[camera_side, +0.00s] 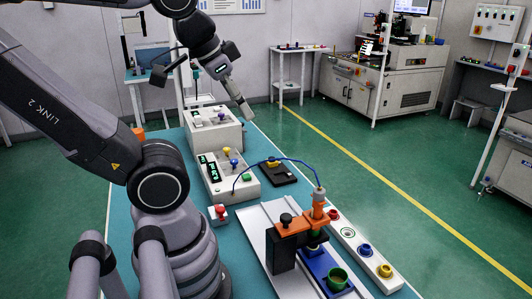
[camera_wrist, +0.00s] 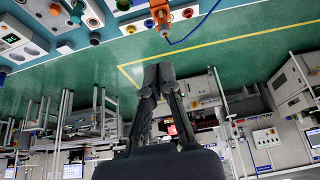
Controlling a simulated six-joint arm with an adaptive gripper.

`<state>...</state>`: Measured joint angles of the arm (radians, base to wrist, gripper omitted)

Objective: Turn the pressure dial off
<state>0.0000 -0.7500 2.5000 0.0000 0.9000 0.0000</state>
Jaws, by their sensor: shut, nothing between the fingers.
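My gripper (camera_side: 247,113) is shut and empty, pointing down beside the right edge of the rear control box (camera_side: 216,137) in the side view. Its closed fingers also show in the wrist view (camera_wrist: 159,74), over green floor. The rear box carries small knobs on top. A front control box (camera_side: 241,190) has a dark display (camera_side: 208,167) with green digits, a yellow knob (camera_side: 227,151), a blue knob (camera_side: 234,163) and a green button (camera_side: 247,177). I cannot tell which knob is the pressure dial. My gripper appears apart from all of them.
An orange-and-black fixture (camera_side: 290,234) with a blue cable (camera_side: 290,160) stands at the front right. A white strip (camera_side: 375,258) with coloured round parts lies beside it. A red button box (camera_side: 219,214) and a black tray (camera_side: 280,175) flank the front box. Space right of the bench is clear.

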